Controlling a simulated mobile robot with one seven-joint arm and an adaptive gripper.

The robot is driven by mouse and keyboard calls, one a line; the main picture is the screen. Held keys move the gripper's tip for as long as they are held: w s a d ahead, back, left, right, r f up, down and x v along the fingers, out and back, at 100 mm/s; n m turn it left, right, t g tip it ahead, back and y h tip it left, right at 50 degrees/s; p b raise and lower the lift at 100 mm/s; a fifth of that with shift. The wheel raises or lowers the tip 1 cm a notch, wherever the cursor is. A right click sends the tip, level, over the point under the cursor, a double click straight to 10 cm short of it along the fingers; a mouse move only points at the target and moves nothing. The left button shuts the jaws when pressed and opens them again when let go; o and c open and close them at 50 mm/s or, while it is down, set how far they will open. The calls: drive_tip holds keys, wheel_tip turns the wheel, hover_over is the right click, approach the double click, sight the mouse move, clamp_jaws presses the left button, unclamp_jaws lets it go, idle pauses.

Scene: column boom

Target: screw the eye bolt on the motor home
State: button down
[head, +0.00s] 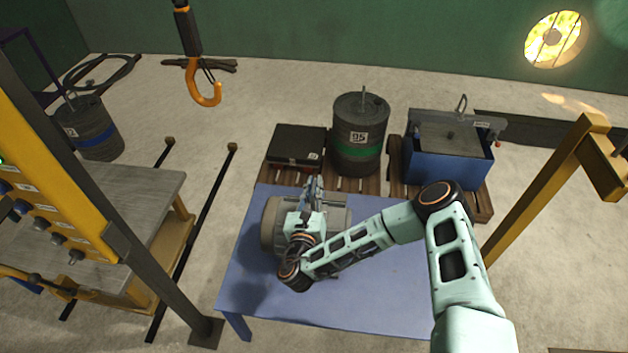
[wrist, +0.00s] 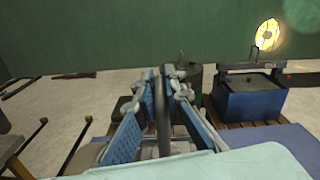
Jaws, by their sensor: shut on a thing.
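The motor (head: 272,222), a grey-beige cylindrical body, lies on the blue table (head: 385,300) in the head view. My gripper (head: 313,188) is above it, with its fingers pointing toward the back of the room. In the wrist view my gripper (wrist: 160,88) is shut on the eye bolt (wrist: 162,118), a dark ring seen nearly edge-on between the blue finger pads. The eye bolt's shank and the motor's threaded hole are hidden by my gripper and wrist, so I cannot tell whether the bolt touches the motor.
Behind the table, a black case (head: 297,145), a dark drum marked 95 (head: 360,148) and a blue tub (head: 450,172) stand on pallets. An orange hook (head: 207,92) hangs at upper left. A yellow post (head: 545,190) stands right, a grey workbench (head: 135,205) left. The table's right part is clear.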

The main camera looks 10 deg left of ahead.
drive_tip(key=shift+w+d+r+h, duration=0.1)
drive_tip(key=shift+w+r+h, duration=0.2)
drive_tip(key=shift+r, duration=0.2)
drive_tip(key=c, duration=2.2)
unclamp_jaws()
drive_tip(key=shift+c, duration=0.2)
drive_tip(key=shift+o, duration=1.1)
drive_tip(key=shift+s+f, duration=0.15)
drive_tip(key=shift+f, duration=0.05)
drive_tip(key=shift+s, duration=3.75)
